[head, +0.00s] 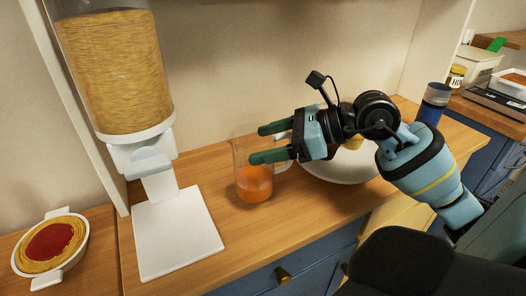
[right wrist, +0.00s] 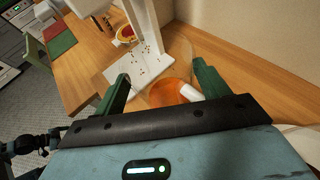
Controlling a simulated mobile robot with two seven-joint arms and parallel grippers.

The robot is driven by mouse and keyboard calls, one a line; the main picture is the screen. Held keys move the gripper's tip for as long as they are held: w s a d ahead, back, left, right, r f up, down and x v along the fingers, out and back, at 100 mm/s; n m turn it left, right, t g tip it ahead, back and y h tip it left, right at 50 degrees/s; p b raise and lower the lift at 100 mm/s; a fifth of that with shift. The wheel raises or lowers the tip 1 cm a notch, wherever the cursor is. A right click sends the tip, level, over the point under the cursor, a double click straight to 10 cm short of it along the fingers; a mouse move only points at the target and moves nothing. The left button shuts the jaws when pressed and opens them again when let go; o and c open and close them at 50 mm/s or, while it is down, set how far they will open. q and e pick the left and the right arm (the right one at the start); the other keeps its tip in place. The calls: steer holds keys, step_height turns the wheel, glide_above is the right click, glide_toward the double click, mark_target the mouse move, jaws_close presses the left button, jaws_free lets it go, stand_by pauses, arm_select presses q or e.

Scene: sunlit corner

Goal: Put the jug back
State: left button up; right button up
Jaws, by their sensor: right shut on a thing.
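The jug (head: 254,184) is clear, with orange liquid in its lower part, and looks upright. It is at the wooden counter between the dispenser's base and a white bowl; I cannot tell if its bottom touches the wood. My right gripper (head: 262,143) reaches in from the right and is shut on the jug, its green fingers on either side of it. In the right wrist view, the jug (right wrist: 168,92) shows between the two fingers, with a white handle close to the palm. A dark part at the lower left of that view appears to be my left arm; its fingers cannot be made out.
A dispenser (head: 120,70) full of pasta stands on a white base (head: 178,232) left of the jug. A white bowl (head: 340,167) is behind my right gripper. A dish with red filling (head: 50,243) lies far left. A blue cylinder (head: 433,104) stands at the right.

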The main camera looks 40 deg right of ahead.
steer(key=shift+w+a, duration=0.15)
steer(key=shift+w, duration=0.2)
steer(key=shift+w+a, duration=0.1)
steer(key=shift+w, duration=0.05)
steer(key=shift+w+f, duration=0.15)
steer(key=shift+f, duration=1.6)
steer(key=shift+f, duration=0.3)
steer(key=o, duration=1.9)
steer(key=shift+c, duration=0.2)
steer(key=shift+r, duration=0.1)
